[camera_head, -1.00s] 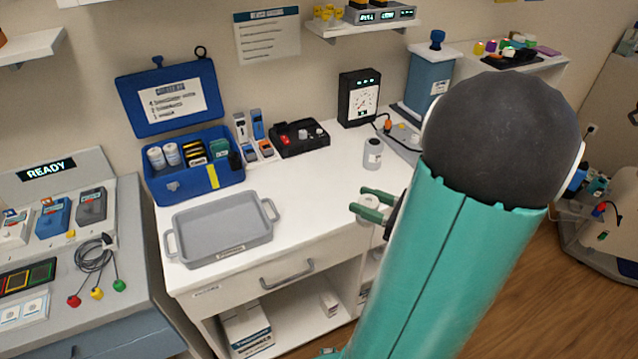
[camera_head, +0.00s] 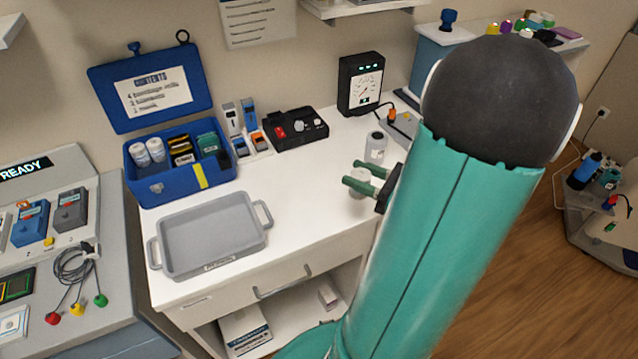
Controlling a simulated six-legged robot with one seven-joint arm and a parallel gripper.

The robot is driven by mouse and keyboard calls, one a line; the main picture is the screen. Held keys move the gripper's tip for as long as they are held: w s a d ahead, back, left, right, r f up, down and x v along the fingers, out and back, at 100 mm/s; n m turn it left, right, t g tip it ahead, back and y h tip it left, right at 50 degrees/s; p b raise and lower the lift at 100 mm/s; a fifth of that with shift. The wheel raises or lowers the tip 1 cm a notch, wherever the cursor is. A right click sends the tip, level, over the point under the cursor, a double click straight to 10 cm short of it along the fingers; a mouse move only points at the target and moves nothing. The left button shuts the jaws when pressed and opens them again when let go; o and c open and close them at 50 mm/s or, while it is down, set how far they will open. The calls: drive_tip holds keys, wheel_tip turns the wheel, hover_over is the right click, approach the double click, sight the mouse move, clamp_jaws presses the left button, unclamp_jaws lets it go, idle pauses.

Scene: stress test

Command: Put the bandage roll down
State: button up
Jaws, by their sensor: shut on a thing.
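My gripper (camera_head: 353,172), with two green fingers, is shut on the white bandage roll (camera_head: 359,184). The roll is partly hidden by the fingers. It is at the right part of the white worktop (camera_head: 300,206), in front of a small grey-white bottle (camera_head: 375,148). I cannot tell whether the roll touches the worktop. The open blue kit box (camera_head: 183,192) stands at the back left with two white rolls (camera_head: 148,151) inside. The empty grey tray (camera_head: 211,267) lies in front of it. My teal arm hides the right end of the worktop.
A black device with a red button (camera_head: 295,129) and a black gauge box (camera_head: 360,84) stand along the wall. Small boxes in a holder (camera_head: 246,125) are beside the kit. The worktop between tray and gripper is clear. A grey console (camera_head: 62,225) adjoins at left.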

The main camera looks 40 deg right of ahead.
drive_tip(key=w+f, duration=0.2)
drive_tip(key=w, duration=0.1)
drive_tip(key=w+f, duration=0.3)
drive_tip(key=w, duration=0.1)
drive_tip(key=w+f, duration=0.3)
drive_tip(key=w, duration=0.1)
drive_tip(key=shift+a+f, duration=0.1)
drive_tip(key=shift+a, duration=0.1)
drive_tip(key=shift+w+f, duration=0.15)
drive_tip(key=shift+f, duration=0.1)
drive_tip(key=shift+w+f, duration=0.15)
drive_tip(key=shift+f, duration=1.5)
drive_tip(key=shift+f, duration=0.15)
drive_tip(key=o, duration=0.9)
drive_tip(key=shift+o, duration=0.2)
